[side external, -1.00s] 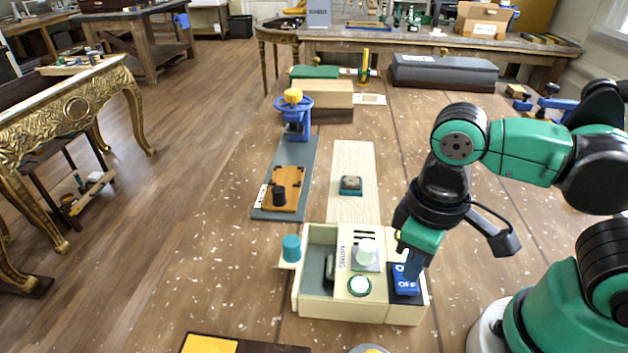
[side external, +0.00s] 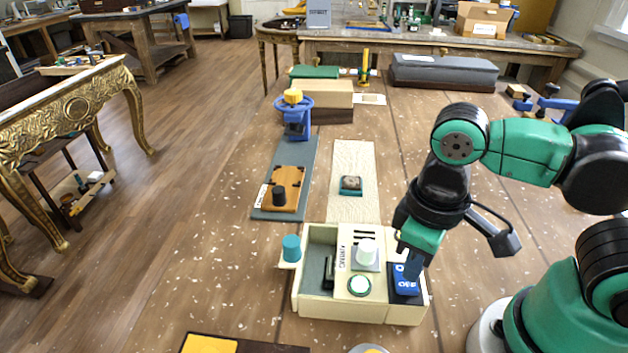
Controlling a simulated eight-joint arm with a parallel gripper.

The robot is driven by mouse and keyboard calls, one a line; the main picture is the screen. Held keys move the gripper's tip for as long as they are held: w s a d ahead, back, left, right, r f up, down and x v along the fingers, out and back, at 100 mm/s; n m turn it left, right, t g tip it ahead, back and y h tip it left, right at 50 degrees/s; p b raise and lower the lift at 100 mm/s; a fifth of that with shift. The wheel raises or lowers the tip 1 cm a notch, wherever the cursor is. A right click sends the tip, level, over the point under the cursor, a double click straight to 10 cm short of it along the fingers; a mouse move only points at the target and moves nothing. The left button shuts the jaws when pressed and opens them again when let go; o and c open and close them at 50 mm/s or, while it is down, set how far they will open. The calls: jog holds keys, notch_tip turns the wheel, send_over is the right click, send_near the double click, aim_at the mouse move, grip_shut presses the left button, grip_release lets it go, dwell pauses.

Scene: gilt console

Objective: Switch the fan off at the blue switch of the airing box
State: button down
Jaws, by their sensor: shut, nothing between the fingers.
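The airing box (side external: 345,308) is a cream box on the wooden table. The blue switch (side external: 406,284), a rocker with white "OFF" lettering on its near part, sits on a dark plate at the box's right end. My gripper (side external: 413,272) is shut and empty, pointing down with its tips at the far right part of the switch. It appears to touch the switch, but the contact is hidden behind the fingers. The fan itself cannot be made out.
The box also carries a white knob (side external: 366,252), a green-ringed white button (side external: 359,285) and a teal knob (side external: 291,248) at its left. The table left of the box is clear.

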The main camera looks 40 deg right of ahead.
aim_at(407, 284)
jog(key=shift+f, duration=1.2)
dwell(0.8)
jog(key=shift+r, duration=3.5)
jog(key=shift+w, duration=0.1)
jog(key=w+d+m+t, duration=0.3)
jog(key=w+d+t, duration=0.4)
jog(key=w, duration=0.3)
jog(key=shift+f, duration=0.15)
jog(key=shift+a, duration=0.1)
